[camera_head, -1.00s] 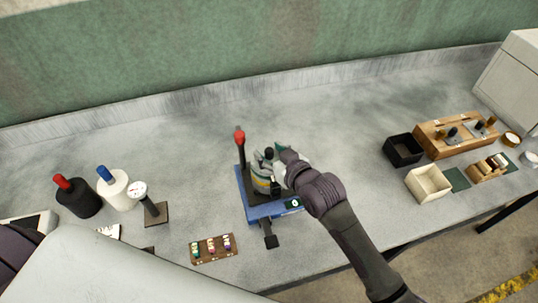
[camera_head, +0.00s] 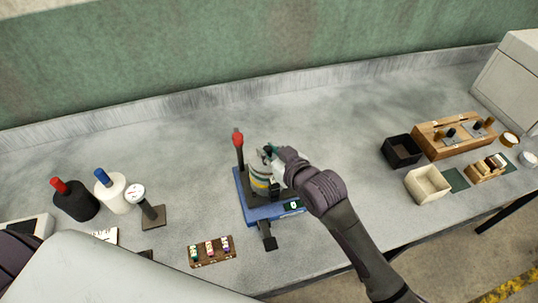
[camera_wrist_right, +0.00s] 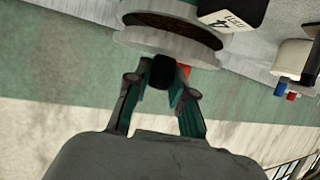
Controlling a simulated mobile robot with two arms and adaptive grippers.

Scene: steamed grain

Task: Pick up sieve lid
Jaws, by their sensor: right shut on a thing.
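The sieve stack (camera_head: 260,184) stands upright on a blue-based shaker (camera_head: 244,197) in the middle of the bench. The grey sieve lid (camera_wrist_right: 165,48) shows in the right wrist view, with its black knob (camera_wrist_right: 163,72) between the fingers. My right gripper (camera_head: 270,151) is at the top of the stack, shut on the lid's knob; it also shows in the right wrist view (camera_wrist_right: 161,82). The fingers and hand hide much of the lid in the head view. I cannot tell whether the lid is apart from the stack. My left gripper is not in view.
A red-topped post (camera_head: 238,142) stands close left of the stack. Bottles (camera_head: 76,203), a dial gauge (camera_head: 136,194) and a small vial rack (camera_head: 212,251) are to the left. Black (camera_head: 403,151) and cream (camera_head: 428,184) boxes and a wooden block (camera_head: 452,136) are at right. The back bench is clear.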

